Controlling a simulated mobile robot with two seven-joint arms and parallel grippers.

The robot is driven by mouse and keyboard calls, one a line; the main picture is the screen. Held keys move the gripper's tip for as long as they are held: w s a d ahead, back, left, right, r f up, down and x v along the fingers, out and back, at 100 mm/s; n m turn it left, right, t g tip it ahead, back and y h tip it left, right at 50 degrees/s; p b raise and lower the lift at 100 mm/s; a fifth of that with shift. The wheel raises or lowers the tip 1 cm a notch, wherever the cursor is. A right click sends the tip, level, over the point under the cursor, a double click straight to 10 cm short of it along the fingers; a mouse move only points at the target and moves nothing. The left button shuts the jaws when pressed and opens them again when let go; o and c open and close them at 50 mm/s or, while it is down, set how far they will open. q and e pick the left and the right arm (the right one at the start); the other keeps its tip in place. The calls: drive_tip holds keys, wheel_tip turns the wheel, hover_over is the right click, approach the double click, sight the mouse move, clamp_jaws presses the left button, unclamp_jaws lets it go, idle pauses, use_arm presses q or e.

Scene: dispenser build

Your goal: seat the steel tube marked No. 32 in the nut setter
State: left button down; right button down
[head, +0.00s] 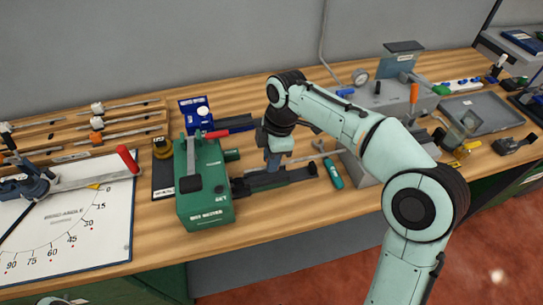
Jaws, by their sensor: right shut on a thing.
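The green nut setter (205,190) stands on the bench left of centre, with a red-tipped lever on top. A dark rail (290,177) extends from its right side. My right gripper (273,162) is low over this rail, just right of the green housing, pointing down. It is shut on a thin steel tube (308,157), mostly hidden by the gripper; a pale length shows to its right. The No. 32 mark cannot be read. Whether the tube touches the nut setter cannot be told. My left gripper is not in view.
A rack of tubes (125,120) lies at the back left, beside a bend-angle board (75,225) with a red-handled bender. A teal-handled tool (333,174) lies right of the rail. A grey machine with a gauge (385,97) and a grey tray (480,112) stand farther right.

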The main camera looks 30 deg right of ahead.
sight(256, 170)
drive_tip(key=shift+w+f, duration=0.1)
drive_tip(key=shift+f, duration=0.1)
idle(0.5)
drive_tip(key=shift+f+b, duration=0.5)
drive_tip(key=shift+f, duration=0.25)
drive_tip(key=shift+f+b, duration=0.4)
drive_tip(key=shift+f, duration=0.4)
idle(0.5)
drive_tip(key=shift+a, duration=0.15)
drive_tip(key=shift+w+a+p, duration=0.25)
drive_tip(key=shift+a+p, duration=0.05)
drive_tip(key=shift+a, duration=0.65)
drive_tip(key=shift+w+a+p, duration=0.2)
drive_tip(key=shift+a+p, duration=0.1)
drive_tip(key=shift+a, duration=0.6)
drive_tip(key=shift+a, duration=0.1)
drive_tip(key=c, duration=0.6)
unclamp_jaws()
